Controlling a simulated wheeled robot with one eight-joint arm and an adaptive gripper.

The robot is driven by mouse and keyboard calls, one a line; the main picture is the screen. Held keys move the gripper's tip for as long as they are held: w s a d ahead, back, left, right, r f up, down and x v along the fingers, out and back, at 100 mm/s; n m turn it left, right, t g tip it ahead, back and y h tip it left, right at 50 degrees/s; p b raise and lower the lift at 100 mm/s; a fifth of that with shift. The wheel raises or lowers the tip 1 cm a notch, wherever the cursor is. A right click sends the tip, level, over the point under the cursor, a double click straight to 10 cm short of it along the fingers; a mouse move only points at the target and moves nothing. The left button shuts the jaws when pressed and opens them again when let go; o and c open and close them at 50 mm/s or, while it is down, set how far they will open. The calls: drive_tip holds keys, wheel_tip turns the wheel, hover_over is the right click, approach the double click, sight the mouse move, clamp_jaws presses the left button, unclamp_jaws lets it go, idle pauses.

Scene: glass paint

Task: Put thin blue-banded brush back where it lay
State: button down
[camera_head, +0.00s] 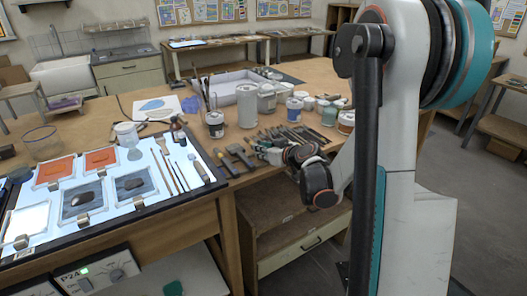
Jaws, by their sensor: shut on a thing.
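My gripper (261,151) is low at the front edge of the wooden table, pointing left, beside a row of thin tools. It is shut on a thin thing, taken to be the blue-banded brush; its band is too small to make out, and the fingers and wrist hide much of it. The row of brushes and tools (296,136) lies on the table just behind and right of my gripper. I cannot tell which place in the row is the brush's own.
Two dark-headed tools (241,156) lie just left of my gripper. Jars and white pots (247,104) stand behind. A lit panel (112,209) with glass pieces and long brushes lies at left. An open wooden shelf unit (285,215) is below the table edge.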

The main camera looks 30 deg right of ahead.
drive_tip(key=shift+f+b, duration=0.6)
drive_tip(key=shift+b, duration=0.05)
idle(1.1)
drive_tip(key=c, duration=1.4)
unclamp_jaws()
drive_tip(key=v, duration=1.2)
drive_tip(key=shift+r, duration=0.1)
